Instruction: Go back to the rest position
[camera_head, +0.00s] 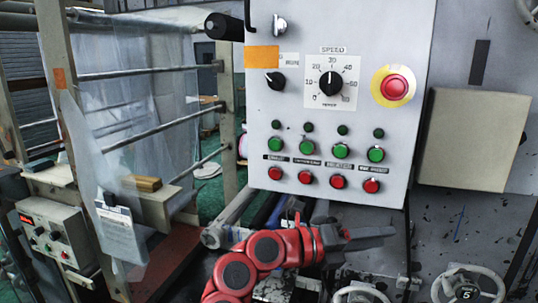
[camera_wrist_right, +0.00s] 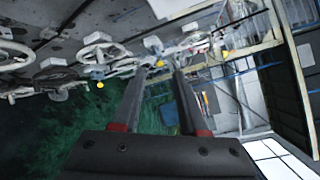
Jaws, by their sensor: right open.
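My right arm is red and reaches up from the bottom middle of the head view. Its dark right gripper (camera_head: 372,238) points to the right, below the grey control panel (camera_head: 300,225). In the right wrist view the two fingers of the right gripper (camera_wrist_right: 163,78) stand apart with nothing between them. The panel carries a speed dial (camera_head: 331,83), a smaller black knob (camera_head: 275,80), a red stop button (camera_head: 395,87) on yellow, and rows of green buttons (camera_head: 341,151) and red buttons (camera_head: 338,182). My left gripper is not in view.
Handwheels (camera_head: 468,286) stand at the lower right, and several show in the right wrist view (camera_wrist_right: 100,48). A beige box (camera_head: 472,140) juts out right of the panel. A frame with clear film (camera_head: 150,80) and a small control box (camera_head: 55,235) stand at the left.

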